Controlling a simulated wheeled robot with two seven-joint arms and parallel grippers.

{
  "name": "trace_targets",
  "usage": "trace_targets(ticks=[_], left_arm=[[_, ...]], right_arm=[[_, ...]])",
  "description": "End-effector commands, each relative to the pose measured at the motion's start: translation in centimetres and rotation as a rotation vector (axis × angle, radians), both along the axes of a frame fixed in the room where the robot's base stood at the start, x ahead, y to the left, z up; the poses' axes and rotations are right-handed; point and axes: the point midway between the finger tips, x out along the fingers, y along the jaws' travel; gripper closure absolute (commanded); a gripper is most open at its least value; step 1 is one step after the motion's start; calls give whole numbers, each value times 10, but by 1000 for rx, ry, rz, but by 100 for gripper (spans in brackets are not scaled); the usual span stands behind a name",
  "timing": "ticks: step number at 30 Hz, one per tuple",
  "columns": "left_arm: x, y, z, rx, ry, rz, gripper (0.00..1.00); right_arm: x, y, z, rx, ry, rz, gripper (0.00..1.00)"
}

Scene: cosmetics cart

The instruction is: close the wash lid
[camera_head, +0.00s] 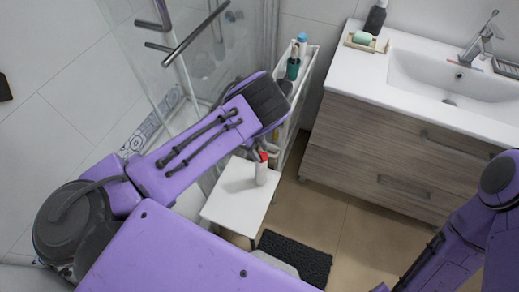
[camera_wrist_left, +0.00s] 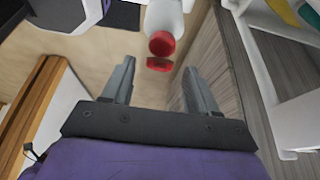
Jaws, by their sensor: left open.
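The wash bottle (camera_head: 262,176) is white with a red lid (camera_head: 263,156) and stands on a small white table. In the left wrist view the white bottle (camera_wrist_left: 165,18) is at the top, with a round red cap (camera_wrist_left: 161,43) and a separate-looking red flap (camera_wrist_left: 159,65), so the lid appears flipped open. My left gripper (camera_wrist_left: 159,68) is open, its fingertips on either side of the red flap in that view; nothing is held. In the head view my left gripper (camera_head: 263,147) is close to the bottle's top and partly hidden by my arm.
The white table (camera_head: 234,206) has bare top around the bottle. A narrow white cart (camera_head: 300,92) with bottles stands behind my left arm. A wood vanity (camera_head: 385,150) with a sink is at right. A dark mat (camera_head: 295,257) lies on the floor.

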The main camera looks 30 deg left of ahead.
Motion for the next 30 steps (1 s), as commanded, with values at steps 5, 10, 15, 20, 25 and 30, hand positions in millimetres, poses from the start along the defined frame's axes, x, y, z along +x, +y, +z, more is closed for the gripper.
trace_targets(ticks=[5,10,15,20,25,30], left_arm=[[0,-4,-9,-1,0,1,41],[0,-4,-10,-1,-1,1,41],[0,-4,-10,-1,0,2,90],[0,-3,-11,-9,1,3,97],[0,6,-19,-150,-7,10,97],[-1,12,-26,-321,-18,7,97]], right_arm=[[0,0,1,0,0,0,49],[0,0,1,0,0,0,49],[0,0,1,0,0,0,49],[0,0,0,0,0,0,49],[0,0,-13,0,0,0,49],[0,0,-29,0,0,0,49]])
